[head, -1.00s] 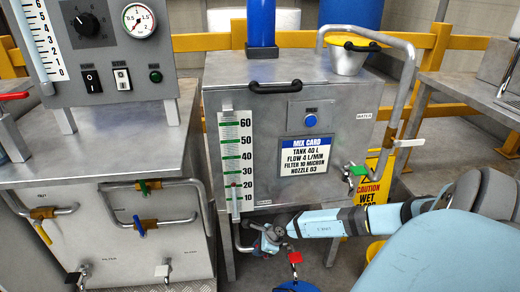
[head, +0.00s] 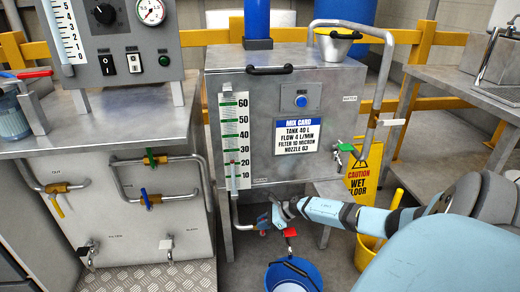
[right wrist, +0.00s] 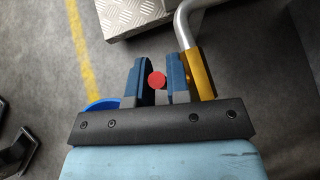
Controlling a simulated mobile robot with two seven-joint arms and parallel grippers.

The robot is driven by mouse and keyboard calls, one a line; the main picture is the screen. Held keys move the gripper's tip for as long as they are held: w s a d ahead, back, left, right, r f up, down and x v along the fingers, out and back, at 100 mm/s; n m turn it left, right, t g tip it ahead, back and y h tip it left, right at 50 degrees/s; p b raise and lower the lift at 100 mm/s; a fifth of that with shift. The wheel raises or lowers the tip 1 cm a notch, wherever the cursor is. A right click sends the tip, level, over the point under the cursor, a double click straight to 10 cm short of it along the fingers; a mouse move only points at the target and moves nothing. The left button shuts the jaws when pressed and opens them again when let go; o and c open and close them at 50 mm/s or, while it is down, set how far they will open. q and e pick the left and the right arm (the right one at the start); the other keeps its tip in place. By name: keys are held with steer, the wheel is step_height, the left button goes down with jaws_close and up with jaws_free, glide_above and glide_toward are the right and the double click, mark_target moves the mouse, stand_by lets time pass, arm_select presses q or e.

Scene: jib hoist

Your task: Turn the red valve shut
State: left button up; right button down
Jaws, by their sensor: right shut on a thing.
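The red valve (head: 264,233) sits on the drain pipe low under the steel tank, mostly hidden by my right gripper (head: 277,211). In the right wrist view, its round red end (right wrist: 157,80) shows between the two blue fingers of my right gripper (right wrist: 158,82), which is shut on it. The brass valve body (right wrist: 199,76) shows just right of the fingers, on a bent grey pipe. A red tap handle (head: 290,232) shows close to the gripper, above a blue bucket (head: 293,277). My left gripper is not in view.
The steel tank (head: 235,82) has a level gauge (head: 233,140) on its front. A green-handled tap (head: 346,147), a yellow wet floor sign (head: 362,172) and a yellow bucket (head: 369,240) are to the right. A steel cabinet with piped valves (head: 100,216) stands left.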

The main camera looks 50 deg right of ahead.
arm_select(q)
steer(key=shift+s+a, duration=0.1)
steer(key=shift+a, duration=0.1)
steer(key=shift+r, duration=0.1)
arm_select(e)
steer(key=shift+d, duration=0.1)
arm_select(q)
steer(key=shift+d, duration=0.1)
arm_select(e)
steer(key=c, duration=1.1)
jaws_free()
steer(key=shift+r, duration=0.1)
steer(key=shift+r+p, duration=0.3)
steer(key=shift+r, duration=0.05)
arm_select(q)
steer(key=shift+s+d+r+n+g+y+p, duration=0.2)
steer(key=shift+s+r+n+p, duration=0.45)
steer(key=shift+p, duration=0.75)
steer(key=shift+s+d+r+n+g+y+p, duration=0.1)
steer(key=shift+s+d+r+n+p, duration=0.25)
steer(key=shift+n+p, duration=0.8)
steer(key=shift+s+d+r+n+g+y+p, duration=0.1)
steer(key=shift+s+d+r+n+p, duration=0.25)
steer(key=shift+p, duration=1.3)
arm_select(e)
step_height(320, 180, up, 19)
